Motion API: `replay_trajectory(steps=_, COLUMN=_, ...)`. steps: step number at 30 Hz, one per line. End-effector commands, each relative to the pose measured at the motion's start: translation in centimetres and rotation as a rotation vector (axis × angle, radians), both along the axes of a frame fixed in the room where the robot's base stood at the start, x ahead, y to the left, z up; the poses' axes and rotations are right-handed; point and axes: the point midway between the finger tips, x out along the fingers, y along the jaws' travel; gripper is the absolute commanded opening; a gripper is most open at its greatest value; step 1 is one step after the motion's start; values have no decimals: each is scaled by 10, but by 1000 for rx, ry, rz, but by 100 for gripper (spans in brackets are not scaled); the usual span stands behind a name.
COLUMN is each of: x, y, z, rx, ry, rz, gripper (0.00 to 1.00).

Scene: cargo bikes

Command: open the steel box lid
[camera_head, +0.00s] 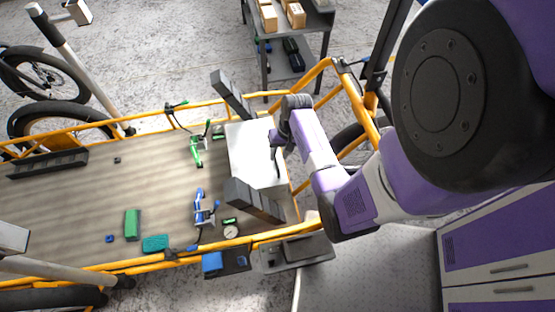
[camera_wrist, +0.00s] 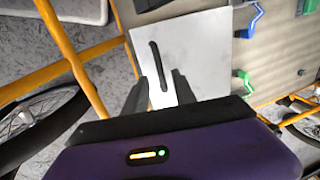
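The steel box (camera_head: 248,152) is a pale, flat-topped box at the right end of the cargo bed, and its lid looks shut. In the wrist view the lid (camera_wrist: 195,60) is a bright plate with a long dark bar-like handle or slot (camera_wrist: 158,65). My gripper (camera_head: 279,143) is over the right side of the box. In the wrist view its two dark fingers (camera_wrist: 160,76) are apart, one on each side of the near end of the dark bar. I cannot tell whether they touch it. My arm hides part of the box's right side in the head view.
Dark blocks (camera_head: 253,200) (camera_head: 233,95) stand at both ends of the box. Green (camera_head: 196,150) and blue (camera_head: 201,208) clamps lie to its left on the bed. The orange frame rail (camera_head: 165,258) borders the bed. A shelf cart (camera_head: 290,40) stands behind.

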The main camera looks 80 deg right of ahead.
Motion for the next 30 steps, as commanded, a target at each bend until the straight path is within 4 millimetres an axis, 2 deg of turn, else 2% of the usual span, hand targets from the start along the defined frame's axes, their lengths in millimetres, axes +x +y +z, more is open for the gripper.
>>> replay_trajectory(steps=1, x=1, y=1, z=-10, rx=1, ry=0, rz=0, gripper=32)
replay_trajectory(steps=6, x=5, y=2, z=-28, rx=0, ry=0, rz=0, gripper=32)
replay_trajectory(steps=18, x=7, y=3, z=-35, rx=-2, ry=-1, rz=1, gripper=32)
replay_trajectory(steps=23, x=7, y=3, z=-35, rx=-2, ry=-1, rz=1, gripper=1)
replay_trajectory(steps=30, x=7, y=3, z=-35, rx=-2, ry=-1, rz=1, gripper=0)
